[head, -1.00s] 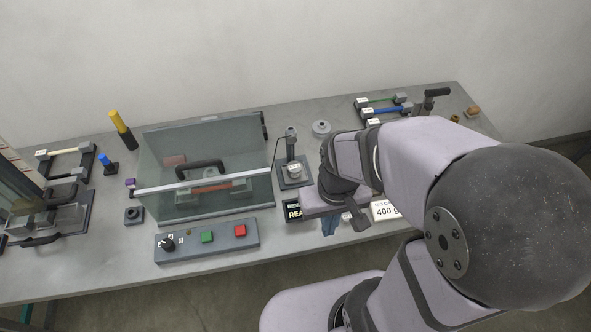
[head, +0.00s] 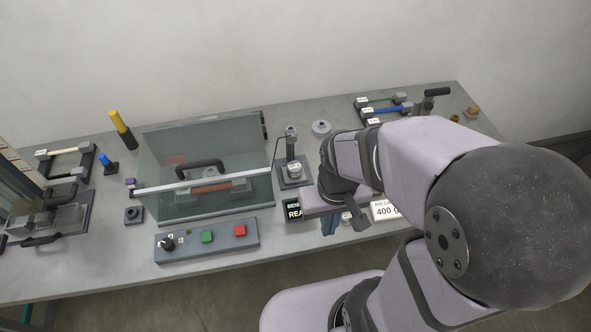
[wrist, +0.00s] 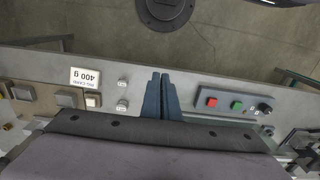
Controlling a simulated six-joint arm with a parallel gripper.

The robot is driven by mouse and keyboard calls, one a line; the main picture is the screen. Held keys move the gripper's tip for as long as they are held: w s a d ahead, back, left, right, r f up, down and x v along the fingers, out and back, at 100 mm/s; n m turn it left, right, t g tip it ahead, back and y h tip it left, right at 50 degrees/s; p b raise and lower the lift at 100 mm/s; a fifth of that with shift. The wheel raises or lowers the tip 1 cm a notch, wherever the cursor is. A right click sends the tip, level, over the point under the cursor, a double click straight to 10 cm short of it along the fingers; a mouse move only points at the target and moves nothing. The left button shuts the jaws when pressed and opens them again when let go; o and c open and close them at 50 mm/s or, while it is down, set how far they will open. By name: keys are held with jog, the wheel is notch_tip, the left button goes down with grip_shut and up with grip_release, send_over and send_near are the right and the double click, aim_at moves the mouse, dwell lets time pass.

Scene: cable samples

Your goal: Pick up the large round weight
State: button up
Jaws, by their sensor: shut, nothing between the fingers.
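My gripper (wrist: 160,96) is shut and empty, its blue fingertips together in the wrist view. In the head view its fingers (head: 329,226) show near the table's front edge, beside the black sign. In the wrist view two small labelled weights (wrist: 122,104) (wrist: 122,84) stand left of the fingers, apart from them. In the head view a round labelled weight (head: 294,170) sits on a stand with a post, and a flat grey disc (head: 321,127) lies behind it. I cannot tell which of these is the large round weight. My arm hides part of the table.
A 400 g card (head: 385,211) lies right of my gripper. A control box (head: 206,241) with green and red buttons and a glass-fronted case (head: 205,165) are to the left. Cable sample holders (head: 380,110) are at the back right.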

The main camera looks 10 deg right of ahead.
jog(key=o, duration=1.4)
jog(key=t+b, duration=1.1)
jog(key=b, duration=0.2)
send_near(295, 167)
jog(key=shift+s+f, duration=0.3)
jog(key=shift+f, duration=0.25)
jog(key=shift+s+f, duration=0.25)
jog(key=shift+f, duration=0.3)
jog(key=shift+w+t, duration=0.55)
jog(key=shift+t, duration=0.35)
jog(key=shift+r, duration=0.15)
jog(key=shift+w, duration=0.1)
jog(key=shift+w, duration=0.15)
jog(key=shift+p+x, duration=0.6)
jog(key=shift+x, duration=2.85)
